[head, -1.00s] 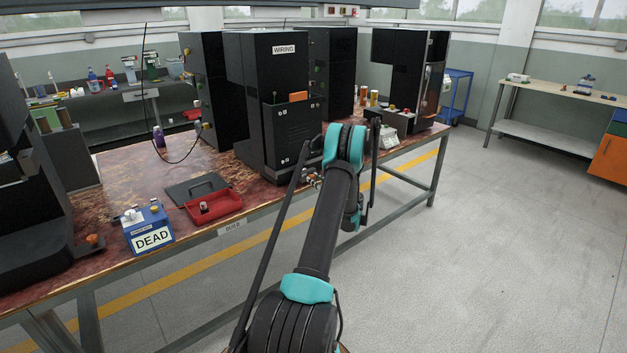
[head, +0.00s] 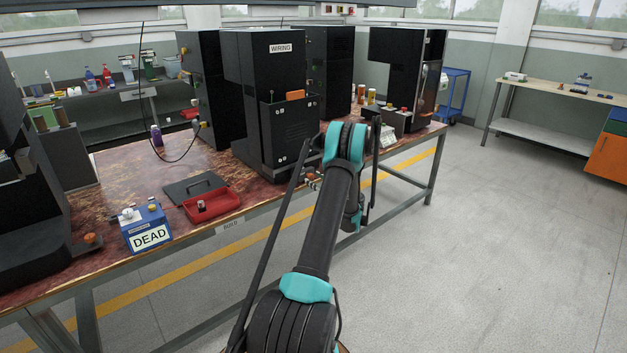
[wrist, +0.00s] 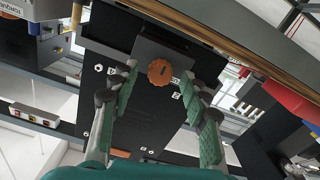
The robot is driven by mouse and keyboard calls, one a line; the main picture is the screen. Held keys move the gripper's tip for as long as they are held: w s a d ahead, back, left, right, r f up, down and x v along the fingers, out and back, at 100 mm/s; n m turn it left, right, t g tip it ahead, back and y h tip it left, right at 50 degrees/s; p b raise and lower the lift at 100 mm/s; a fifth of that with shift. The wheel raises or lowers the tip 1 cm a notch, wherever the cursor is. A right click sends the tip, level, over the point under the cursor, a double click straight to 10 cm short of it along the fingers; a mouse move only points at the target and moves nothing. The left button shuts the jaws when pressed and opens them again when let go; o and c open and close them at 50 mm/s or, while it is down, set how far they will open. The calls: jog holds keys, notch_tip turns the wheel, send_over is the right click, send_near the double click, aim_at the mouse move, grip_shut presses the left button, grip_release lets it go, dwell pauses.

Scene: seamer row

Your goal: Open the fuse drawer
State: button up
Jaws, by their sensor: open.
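The black machine labelled WIRING (head: 255,75) stands on the bench, its lower front partly hidden by my arm in the head view. In the wrist view, a round orange-brown knob (wrist: 160,72) sits against a dark panel (wrist: 150,110) with several small white labels or fasteners. I cannot tell for sure that this is the fuse drawer's front. My gripper (wrist: 159,76) is open, its green-padded fingers on either side of the knob in the picture. Contact with the knob is not visible. In the head view my gripper is mostly hidden behind my arm.
A blue box labelled DEAD (head: 148,230) and an open red case (head: 212,204) lie on the bench (head: 118,170) at left. Other black machines stand alongside. A small grey box (head: 396,119) is right of my arm. The floor at right is clear.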

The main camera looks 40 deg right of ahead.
jog(key=s, duration=1)
jog(key=shift+s+d, duration=0.35)
jog(key=w+a+r+g+y, duration=0.2)
jog(key=w+a+r+g, duration=0.15)
jog(key=a, duration=0.95)
jog(key=w+a+r+g+y, duration=0.2)
jog(key=a+r+g, duration=0.15)
jog(key=a, duration=0.85)
jog(key=s+a+r+m+g, duration=0.15)
jog(key=s+a, duration=0.25)
jog(key=a, duration=0.5)
jog(key=s+a+r+g, duration=0.1)
jog(key=s+a+g, duration=0.1)
jog(key=s+a, duration=0.45)
jog(key=s+a+f+m+g+h, duration=0.1)
jog(key=s+a, duration=0.4)
jog(key=s, duration=0.6)
jog(key=s+a+f+g+h, duration=0.2)
jog(key=s+a+h, duration=0.2)
jog(key=s, duration=0.6)
jog(key=shift+s+a+f+m, duration=0.35)
jog(key=shift+s+a, duration=0.05)
jog(key=shift+a, duration=0.65)
